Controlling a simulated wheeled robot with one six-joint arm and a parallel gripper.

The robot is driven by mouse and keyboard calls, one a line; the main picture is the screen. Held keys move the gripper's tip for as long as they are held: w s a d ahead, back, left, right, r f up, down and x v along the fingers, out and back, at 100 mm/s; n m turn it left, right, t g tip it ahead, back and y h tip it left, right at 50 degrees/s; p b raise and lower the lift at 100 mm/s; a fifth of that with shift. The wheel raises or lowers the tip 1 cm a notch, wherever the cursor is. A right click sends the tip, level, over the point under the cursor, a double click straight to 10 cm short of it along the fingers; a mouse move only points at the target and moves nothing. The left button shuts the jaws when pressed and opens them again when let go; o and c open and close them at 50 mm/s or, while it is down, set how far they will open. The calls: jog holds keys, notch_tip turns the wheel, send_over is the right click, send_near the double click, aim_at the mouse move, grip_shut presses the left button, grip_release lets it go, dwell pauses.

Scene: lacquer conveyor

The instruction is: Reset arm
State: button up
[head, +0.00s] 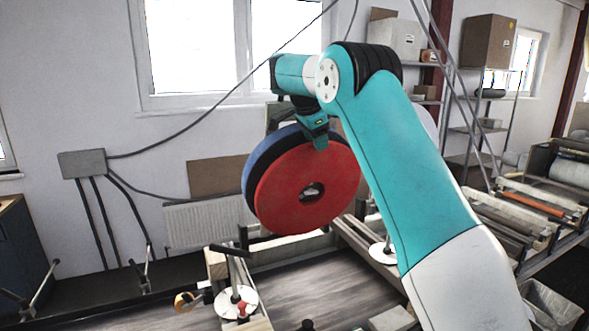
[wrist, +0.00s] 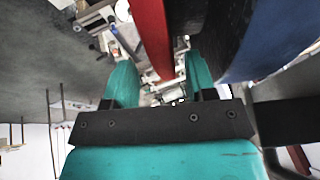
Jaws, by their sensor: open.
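My gripper (head: 318,140) is at the top rim of a red disc (head: 285,195). In the wrist view its two teal fingers (wrist: 160,78) stand apart, one on each side of the red disc's edge (wrist: 151,35). A gap shows between the red edge and each finger, so the jaws are open around the rim. Behind the red disc is a blue disc (head: 250,165), which also shows at the right in the wrist view (wrist: 280,38). The red disc stands upright with a dark hole near its middle. What holds the discs up is mostly hidden.
A conveyor frame with rollers (head: 530,200) runs along the right. A white round plate (head: 236,300) with a lever stands on the machine below the discs. Shelves with cardboard boxes (head: 488,42) are at the back right. A cable (head: 215,108) runs along the wall.

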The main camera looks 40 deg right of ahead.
jog(key=p+v, duration=0.3)
jog(key=v, duration=0.5)
jog(key=s+a+f+n+t+y+b, duration=0.1)
jog(key=s+a+f+n+y+b, duration=0.1)
jog(key=s+a+f+n+b, duration=0.5)
jog(key=a+f+n+t+y+b, duration=0.1)
jog(key=a+f+n+b, duration=0.4)
jog(key=a+f+n, duration=0.55)
jog(key=s+a+f+n+g+y+b, duration=0.1)
jog(key=s+a+f+n+y+b, duration=0.1)
jog(key=s+a, duration=0.4)
jog(key=s+a+f+n+g+y+b, duration=0.1)
jog(key=s+a+f+n, duration=0.4)
jog(key=s, duration=0.7)
jog(key=s+a+f+n+g+y+b, duration=0.1)
jog(key=s+a+f+n+y+b, duration=0.2)
jog(key=s+a+f, duration=0.4)
jog(key=shift+s+a+f+n+g+b, duration=0.3)
jog(key=shift+s+a+n+b, duration=0.3)
jog(key=shift+s+b, duration=0.4)
